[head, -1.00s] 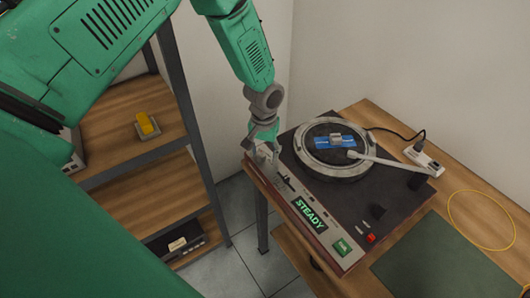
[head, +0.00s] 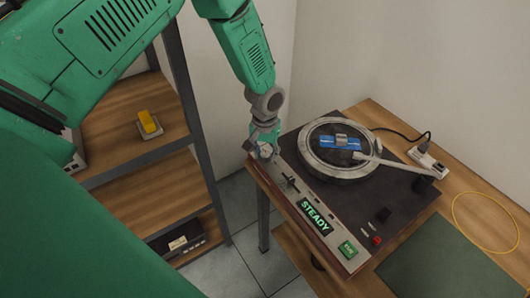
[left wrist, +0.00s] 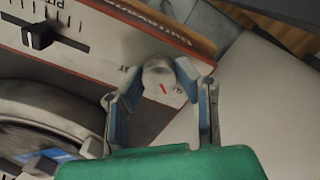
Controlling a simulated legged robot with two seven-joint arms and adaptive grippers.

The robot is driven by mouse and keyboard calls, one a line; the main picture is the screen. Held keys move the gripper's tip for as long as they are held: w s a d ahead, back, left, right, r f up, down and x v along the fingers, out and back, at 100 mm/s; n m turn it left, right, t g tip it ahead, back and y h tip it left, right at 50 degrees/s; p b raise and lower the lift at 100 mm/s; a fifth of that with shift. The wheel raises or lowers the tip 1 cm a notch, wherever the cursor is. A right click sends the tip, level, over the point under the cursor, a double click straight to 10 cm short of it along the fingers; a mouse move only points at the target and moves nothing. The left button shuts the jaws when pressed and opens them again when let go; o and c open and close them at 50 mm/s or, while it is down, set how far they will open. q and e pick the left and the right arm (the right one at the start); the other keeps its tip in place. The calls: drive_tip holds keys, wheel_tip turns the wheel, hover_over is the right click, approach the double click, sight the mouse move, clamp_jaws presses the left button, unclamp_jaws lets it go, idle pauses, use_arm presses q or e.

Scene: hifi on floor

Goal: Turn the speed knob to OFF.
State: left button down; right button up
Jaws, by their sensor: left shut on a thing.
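The turntable (head: 330,225) stands on a wooden table, with a lit STEADY display (head: 314,217) on its front strip. In the left wrist view the speed knob (left wrist: 159,73) is a round pale knob with a short red line on its face, at the deck's corner. My left gripper (head: 263,150) is at the deck's left end and hides the knob in the head view. In the left wrist view its two fingers (left wrist: 160,82) are closed on either side of the knob. My right gripper is not in view.
A platter (head: 338,170) with a blue label and a tonearm (head: 400,164) lie beside the gripper. A pitch slider (left wrist: 40,36) is nearby on the strip. A shelf (head: 150,185) stands left. A green mat (head: 440,262) and yellow cable loop (head: 487,223) lie right.

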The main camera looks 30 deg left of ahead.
use_arm(q)
drive_tip(key=shift+d+r+m, duration=0.1)
drive_tip(key=shift+m, duration=0.5)
drive_tip(key=m, duration=0.8)
drive_tip(key=shift+a+m, duration=0.2)
drive_tip(key=shift+m, duration=0.2)
drive_tip(key=c, duration=1.3)
unclamp_jaws()
drive_tip(key=shift+c, duration=0.2)
drive_tip(key=shift+o, duration=0.7)
drive_tip(key=shift+s, duration=0.1)
